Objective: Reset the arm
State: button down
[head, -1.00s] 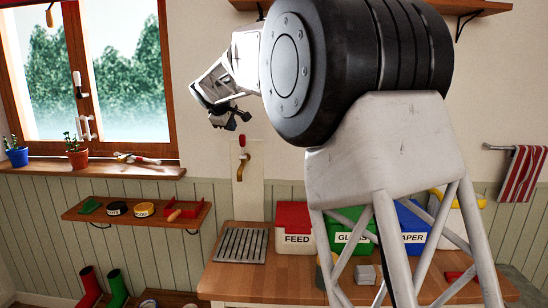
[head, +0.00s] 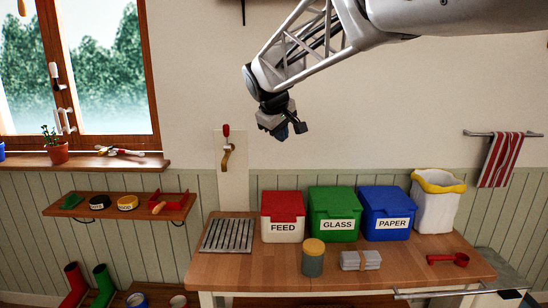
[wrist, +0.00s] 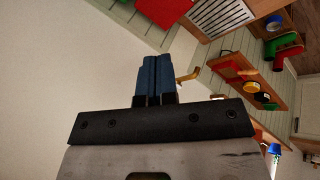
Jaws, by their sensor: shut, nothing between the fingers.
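My arm reaches in from the upper right of the head view.
A shelf (head: 140,207) is at left.

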jog(key=s+d+f+m+g, duration=0.1)
jog(key=s+d+f+m, duration=0.2)
jog(key=s, duration=1.1)
jog(key=s+d+f+m+g+y, duration=0.1)
jog(key=s+d+f+m, duration=0.2)
jog(key=s+d+f, duration=0.5)
jog(key=s+d+f+m+y, duration=0.1)
jog(key=s+d+f+m, duration=0.2)
jog(key=s, duration=1.7)
notch_tip(320, 180, down, 5)
jog(key=d, duration=0.2)
jog(key=shift+s+d+g, duration=0.35)
jog(key=shift+g, duration=0.05)
jog(key=shift+f, duration=0.1)
